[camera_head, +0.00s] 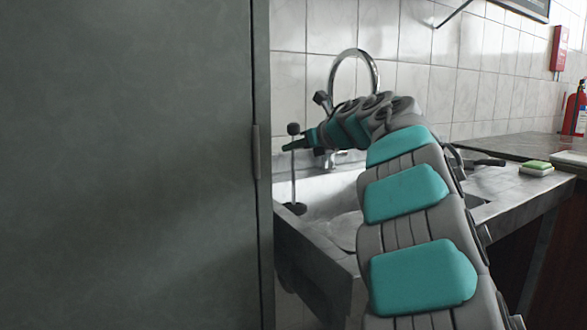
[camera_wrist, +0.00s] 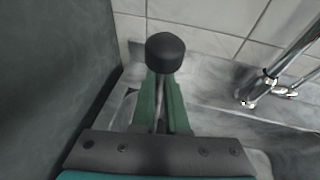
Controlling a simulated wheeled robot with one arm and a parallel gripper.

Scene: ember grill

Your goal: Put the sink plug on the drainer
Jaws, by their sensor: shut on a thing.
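The sink plug is a thin metal rod (camera_head: 293,178) with a black knob on top and a black stopper at its lower end. My gripper (camera_head: 297,144) is shut on the rod just below the knob. The plug hangs roughly upright over the left part of the grey sink unit (camera_head: 320,250). In the wrist view the black knob (camera_wrist: 165,52) stands beyond the fingertips, with the rod between the green fingers (camera_wrist: 160,95). My arm covers much of the sink unit. I cannot tell clearly which part is the drainer, or whether the stopper touches the surface below.
A tall dark cabinet (camera_head: 130,160) stands close on the left, also in the wrist view (camera_wrist: 50,60). A chrome tap (camera_head: 372,68) rises behind my gripper. A green and white sponge (camera_head: 537,168) lies on the right counter. A red extinguisher (camera_head: 577,108) stands far right.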

